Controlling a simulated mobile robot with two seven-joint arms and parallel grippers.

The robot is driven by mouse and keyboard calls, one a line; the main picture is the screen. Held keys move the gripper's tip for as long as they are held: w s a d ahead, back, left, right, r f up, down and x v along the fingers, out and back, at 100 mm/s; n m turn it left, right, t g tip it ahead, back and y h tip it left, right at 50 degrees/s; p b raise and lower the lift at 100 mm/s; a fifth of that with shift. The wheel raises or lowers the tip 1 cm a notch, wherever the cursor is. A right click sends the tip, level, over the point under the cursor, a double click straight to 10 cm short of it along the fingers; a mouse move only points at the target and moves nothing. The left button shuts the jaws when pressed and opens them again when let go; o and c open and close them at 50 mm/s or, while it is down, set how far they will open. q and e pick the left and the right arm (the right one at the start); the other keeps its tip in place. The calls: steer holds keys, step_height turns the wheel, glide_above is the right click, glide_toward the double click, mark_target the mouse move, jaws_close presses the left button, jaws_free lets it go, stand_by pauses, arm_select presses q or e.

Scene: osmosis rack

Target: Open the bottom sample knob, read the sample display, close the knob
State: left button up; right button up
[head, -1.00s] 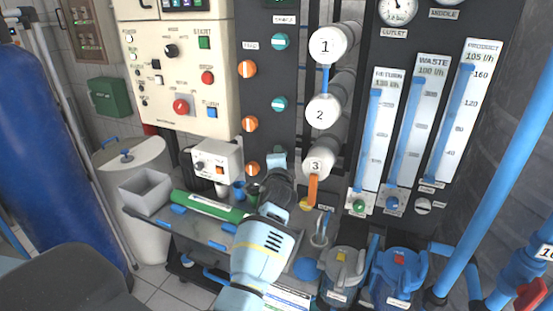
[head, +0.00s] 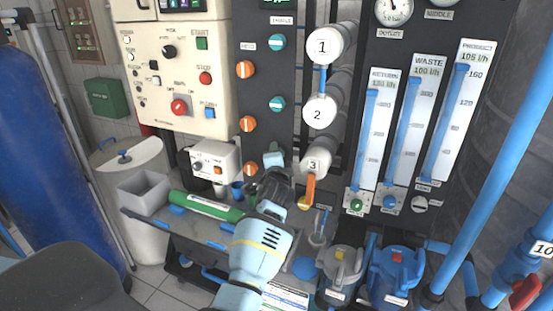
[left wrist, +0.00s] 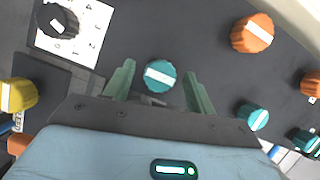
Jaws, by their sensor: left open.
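The bottom teal sample knob (head: 273,158) is at the foot of the teal column on the dark panel, partly covered by my left gripper in the head view. In the left wrist view the knob (left wrist: 160,76) shows a white bar across its face, between two spread green fingers. My left gripper (left wrist: 162,85) is open, one finger on each side, with visible gaps to the knob. The sample display (head: 280,4) appears to be the dark screen cut off at the top of the head view; its reading is not legible. My right gripper is not in view.
Two more teal knobs (head: 277,104) sit above, with orange knobs (head: 249,124) in a column to the left. Numbered white cylinders (head: 320,111) and an orange lever (head: 311,190) stand close to the right. A bench (head: 200,232) with a green tube (head: 207,206) lies below.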

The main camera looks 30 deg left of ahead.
arm_select(q)
steer(key=v, duration=0.7)
steer(key=shift+s+d, duration=0.25)
steer(key=shift+s, duration=0.1)
stand_by(0.5)
